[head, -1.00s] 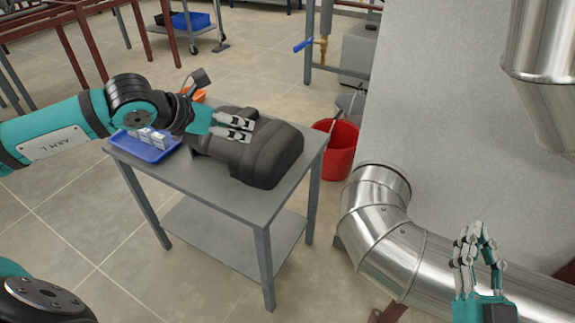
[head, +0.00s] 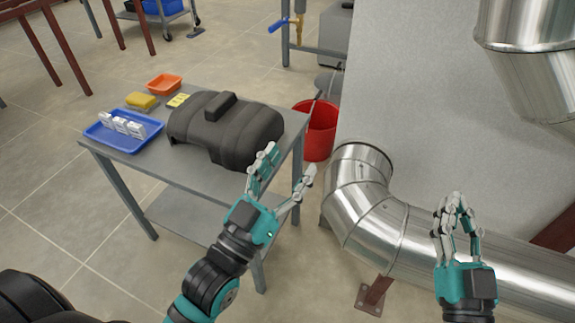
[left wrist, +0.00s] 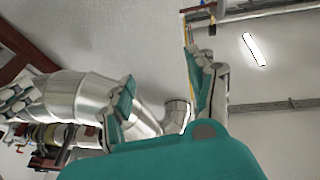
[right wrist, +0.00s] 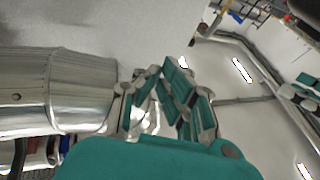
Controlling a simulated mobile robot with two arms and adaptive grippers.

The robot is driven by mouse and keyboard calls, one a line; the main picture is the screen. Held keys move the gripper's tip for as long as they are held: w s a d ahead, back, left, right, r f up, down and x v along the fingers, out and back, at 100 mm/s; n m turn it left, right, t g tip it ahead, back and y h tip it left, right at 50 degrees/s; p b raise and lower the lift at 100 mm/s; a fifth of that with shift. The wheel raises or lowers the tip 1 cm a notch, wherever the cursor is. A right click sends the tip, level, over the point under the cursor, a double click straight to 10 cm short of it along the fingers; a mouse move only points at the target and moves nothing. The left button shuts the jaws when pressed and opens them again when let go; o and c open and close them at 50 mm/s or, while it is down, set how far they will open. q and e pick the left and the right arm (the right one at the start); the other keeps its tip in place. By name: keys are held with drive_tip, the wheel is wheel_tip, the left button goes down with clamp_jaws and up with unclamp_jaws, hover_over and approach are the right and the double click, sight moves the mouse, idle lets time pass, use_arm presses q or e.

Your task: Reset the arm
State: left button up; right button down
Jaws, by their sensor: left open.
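My left gripper (head: 286,178) is open and empty in the head view, in front of the table's near right corner, with its fingers spread and pointing up. Its spread fingers also show in the left wrist view (left wrist: 160,85). My right gripper (head: 460,205) is at the lower right of the head view, in front of the metal pipe, with nothing seen in it. In the right wrist view (right wrist: 161,68) its fingertips lean close together; whether they meet is unclear.
A grey table (head: 185,172) carries a dark grey cover (head: 225,130), a blue tray (head: 98,132) with white pieces, a yellow item (head: 141,101) and an orange bin (head: 164,84). A red bucket (head: 318,135) stands behind. A shiny pipe (head: 370,215) runs at right.

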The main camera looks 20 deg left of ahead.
idle(0.3)
